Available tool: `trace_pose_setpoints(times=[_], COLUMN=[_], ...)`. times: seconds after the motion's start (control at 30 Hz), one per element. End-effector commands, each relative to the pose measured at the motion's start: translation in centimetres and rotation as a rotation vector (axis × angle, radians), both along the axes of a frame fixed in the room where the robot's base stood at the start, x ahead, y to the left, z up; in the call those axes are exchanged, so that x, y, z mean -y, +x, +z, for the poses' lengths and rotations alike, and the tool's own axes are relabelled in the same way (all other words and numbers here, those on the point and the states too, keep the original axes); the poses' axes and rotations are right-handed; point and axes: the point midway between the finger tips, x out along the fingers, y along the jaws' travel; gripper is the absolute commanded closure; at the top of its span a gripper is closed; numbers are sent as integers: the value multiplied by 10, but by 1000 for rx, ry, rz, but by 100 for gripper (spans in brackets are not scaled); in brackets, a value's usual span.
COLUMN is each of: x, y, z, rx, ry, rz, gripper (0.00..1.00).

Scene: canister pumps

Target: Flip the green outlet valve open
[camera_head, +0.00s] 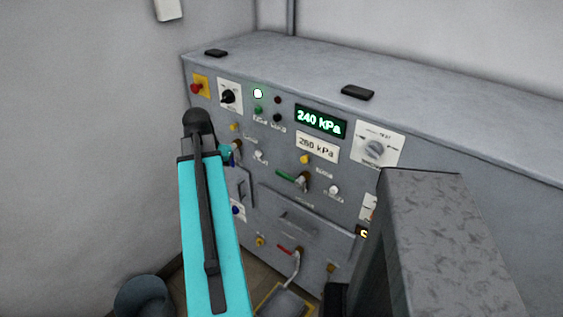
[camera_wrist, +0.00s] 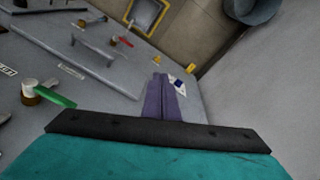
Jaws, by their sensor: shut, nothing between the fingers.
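The green outlet valve (camera_head: 288,176) is on the middle of the grey panel, under the yellow button. Its green lever points to the left from a brass and grey body. In the wrist view the green lever (camera_wrist: 55,96) is at the left, with its pale body beside it. My gripper (camera_wrist: 160,80) shows as two purple fingers, shut together and empty. The fingers are apart from the green lever, over the panel near a blue knob (camera_wrist: 180,86). In the head view my teal arm hides the fingers.
A red-levered valve (camera_head: 287,249) sits low on the panel; a floor tray (camera_head: 268,303) lies below it. Handles (camera_head: 298,222) stick out from the panel. The green display (camera_head: 320,121) reads 240 kPa; the white label (camera_head: 317,148) reads 260 kPa. A dark bin (camera_head: 143,296) stands at lower left.

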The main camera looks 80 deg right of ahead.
Motion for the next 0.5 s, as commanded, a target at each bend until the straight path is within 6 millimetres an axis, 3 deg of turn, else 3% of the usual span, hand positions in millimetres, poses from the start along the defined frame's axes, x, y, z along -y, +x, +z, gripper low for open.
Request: trace_pose_setpoints(times=[0.03,0.3,0.5], x=[10,40,45], y=[-18,-109,-159], z=[20,106,151], rx=[7,25,34], ry=[-19,-103,-147], rz=[-46,-273,-394], gripper=[100,100,100])
